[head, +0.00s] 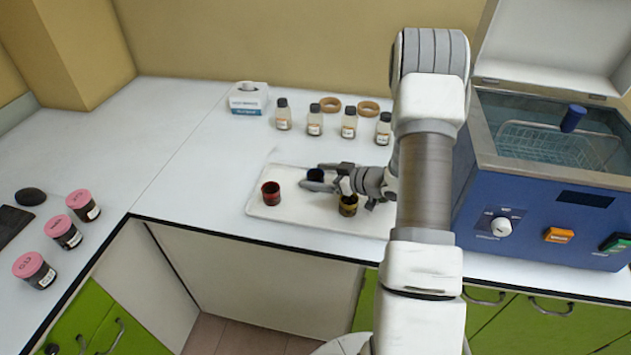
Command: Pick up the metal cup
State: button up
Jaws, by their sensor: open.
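Three small cups stand on a white tray (262,213) on the counter. A dark blue-black cup (315,175) is at the back, a red cup (271,194) is to its left, and a brassy metal cup (348,206) is at the front right. My gripper (314,177) reaches in from the right, low over the tray, with its fingers open and pointing left. The dark cup shows between the fingertips; whether they touch it I cannot tell. The brassy cup stands just in front of my gripper, which partly hides it.
Several capped bottles (315,120) and two brown rings (330,104) stand behind the tray, with a white-and-blue box (248,98) to their left. A blue bath (545,190) with raised lid stands at right. Pink-lidded jars (68,232) are at left. Counter left of the tray is clear.

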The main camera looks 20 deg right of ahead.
jog(key=shift+w+a+f, duration=0.2)
jog(key=shift+w+a, duration=0.05)
jog(key=shift+w, duration=0.05)
jog(key=shift+c, duration=0.4)
grip_shut()
jog(key=shift+r, duration=0.15)
